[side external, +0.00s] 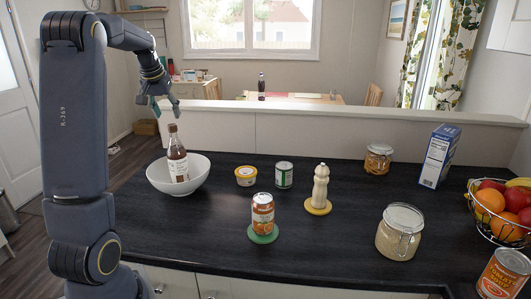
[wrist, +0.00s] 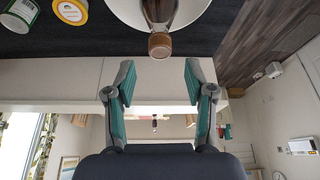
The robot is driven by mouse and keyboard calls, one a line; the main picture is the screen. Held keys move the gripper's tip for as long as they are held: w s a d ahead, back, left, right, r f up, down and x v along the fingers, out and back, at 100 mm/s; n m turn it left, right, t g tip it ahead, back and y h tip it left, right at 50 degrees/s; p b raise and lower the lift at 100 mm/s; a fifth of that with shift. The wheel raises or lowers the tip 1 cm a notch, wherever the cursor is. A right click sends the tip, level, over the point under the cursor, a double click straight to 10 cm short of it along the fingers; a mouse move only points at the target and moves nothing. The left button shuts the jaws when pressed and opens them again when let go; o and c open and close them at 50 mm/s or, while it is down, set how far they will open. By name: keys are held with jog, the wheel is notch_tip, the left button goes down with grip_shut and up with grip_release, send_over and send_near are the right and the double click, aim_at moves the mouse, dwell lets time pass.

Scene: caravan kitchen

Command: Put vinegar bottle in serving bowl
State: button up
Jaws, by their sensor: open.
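The vinegar bottle (side external: 177,158), dark brown with a pale label and a brown cap, stands nearly upright inside the white serving bowl (side external: 159,178) at the left of the counter. In the wrist view the bottle's cap (wrist: 160,46) points toward my gripper, and part of the white bowl (wrist: 203,8) shows behind it. My gripper (side external: 163,109) is open and empty, above the bottle and apart from it. Its two teal-padded fingers (wrist: 159,82) are spread wide in the wrist view. The bottle's base is hidden by the bowl wall.
Right of the bowl stand a yellow tub (side external: 246,176), a green-labelled can (side external: 284,175), a can (side external: 262,214) on a green coaster and a pepper mill (side external: 320,186). Jars, a blue box (side external: 439,156) and a fruit basket (side external: 502,213) are farther right. A low wall (side external: 330,130) runs behind.

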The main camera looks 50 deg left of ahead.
jog(key=v, duration=0.5)
jog(key=w+d+m+t+h, duration=0.2)
jog(key=d+m, duration=0.3)
jog(key=d, duration=1.8)
jog(key=s+d+f+m, duration=0.2)
jog(key=s+d+f, duration=0.2)
jog(key=d, duration=0.3)
jog(key=s+d+f+m+h, duration=0.1)
jog(key=s+d+f, duration=0.3)
jog(key=d, duration=0.4)
jog(key=shift+s+d+f+m+t, duration=0.25)
jog(key=shift+f+m, duration=0.2)
jog(key=shift+m, duration=0.45)
